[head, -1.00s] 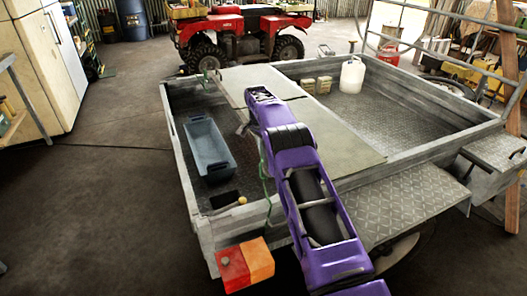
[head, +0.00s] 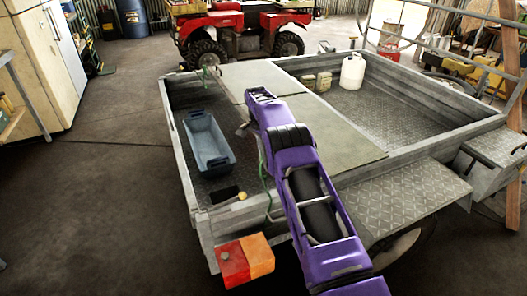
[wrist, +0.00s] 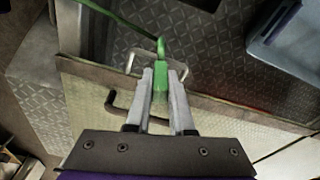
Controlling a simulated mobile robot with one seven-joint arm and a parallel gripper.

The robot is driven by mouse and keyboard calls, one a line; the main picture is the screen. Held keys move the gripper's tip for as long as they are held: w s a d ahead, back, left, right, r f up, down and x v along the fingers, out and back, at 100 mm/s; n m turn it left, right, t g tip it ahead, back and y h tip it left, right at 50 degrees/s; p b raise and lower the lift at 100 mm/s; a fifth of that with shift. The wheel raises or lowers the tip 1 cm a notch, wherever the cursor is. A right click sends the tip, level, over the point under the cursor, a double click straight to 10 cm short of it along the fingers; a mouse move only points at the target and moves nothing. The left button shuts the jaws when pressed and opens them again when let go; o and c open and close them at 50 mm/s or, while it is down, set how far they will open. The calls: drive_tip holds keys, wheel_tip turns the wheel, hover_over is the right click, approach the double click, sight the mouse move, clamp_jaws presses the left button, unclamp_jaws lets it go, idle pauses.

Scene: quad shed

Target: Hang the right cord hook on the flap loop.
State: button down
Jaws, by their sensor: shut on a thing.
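My gripper (wrist: 160,78) is shut on the green cord hook (wrist: 160,82) in the wrist view. The green cord (wrist: 118,18) runs from the hook toward the upper left. A pale wire loop (wrist: 131,60) stands beside the hook, just left of the fingertips. A dark bent bar (wrist: 118,108) lies left of the fingers on the pale flap (wrist: 85,95); I cannot tell which is the flap loop. Whether the hook touches the wire loop is unclear.
A blue-grey bin (head: 207,143) stands in the trailer's left part and shows in the wrist view (wrist: 285,38). A dark brush-like item (head: 223,197) lies near it. A white jug (head: 352,70) and small boxes (head: 315,81) stand at the back. The trailer walls (head: 180,150) enclose the bed.

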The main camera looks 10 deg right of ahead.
drive_tip(key=shift+f, duration=0.4)
drive_tip(key=c, duration=0.7)
unclamp_jaws()
drive_tip(key=o, duration=0.5)
drive_tip(key=shift+r, duration=0.1)
drive_tip(key=shift+r+p, duration=2.4)
drive_tip(key=shift+r, duration=2.05)
